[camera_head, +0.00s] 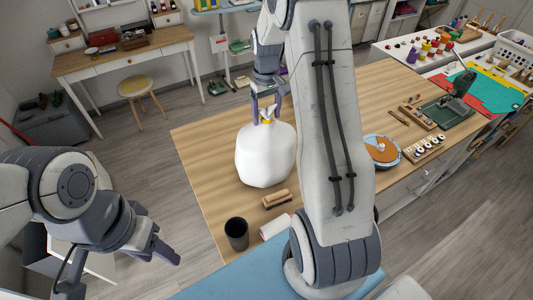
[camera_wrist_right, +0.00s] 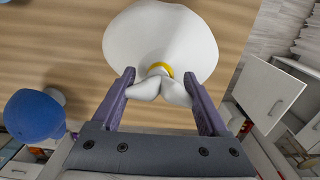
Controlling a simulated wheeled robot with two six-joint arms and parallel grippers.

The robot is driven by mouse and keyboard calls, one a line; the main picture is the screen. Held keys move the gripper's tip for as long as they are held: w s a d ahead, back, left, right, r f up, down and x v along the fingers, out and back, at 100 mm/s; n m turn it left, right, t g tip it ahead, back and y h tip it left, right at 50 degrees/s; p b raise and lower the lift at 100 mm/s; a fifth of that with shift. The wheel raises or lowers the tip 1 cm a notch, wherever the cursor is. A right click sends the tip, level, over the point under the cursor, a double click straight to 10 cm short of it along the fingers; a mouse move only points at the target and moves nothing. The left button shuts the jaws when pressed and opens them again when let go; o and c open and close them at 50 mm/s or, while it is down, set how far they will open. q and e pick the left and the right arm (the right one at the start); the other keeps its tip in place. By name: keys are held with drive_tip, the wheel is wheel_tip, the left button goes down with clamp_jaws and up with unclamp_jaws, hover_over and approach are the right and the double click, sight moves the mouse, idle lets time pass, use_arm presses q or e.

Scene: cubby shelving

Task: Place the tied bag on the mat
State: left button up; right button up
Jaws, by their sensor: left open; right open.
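The white tied bag (camera_head: 265,157) stands upright on the wooden table (camera_head: 205,150), with a yellow tie (camera_wrist_right: 159,69) around its neck. My right gripper (camera_head: 266,103) is open at the bag's top. In the right wrist view its two fingers (camera_wrist_right: 160,82) are on either side of the tied neck, with gaps visible. My left gripper (camera_head: 160,248) is at the lower left, off the table's edge, open and empty. A light blue flat surface (camera_head: 225,284) lies at the bottom of the head view; I cannot tell whether it is the mat.
A wooden brush (camera_head: 276,199), a dark cup (camera_head: 237,234) and a white roll (camera_head: 274,227) are near the bag. My right arm hides the table's middle. A round blue-rimmed tray (camera_head: 382,150) is to its right. The table left of the bag is clear.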

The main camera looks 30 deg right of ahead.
clamp_jaws()
idle(1.4)
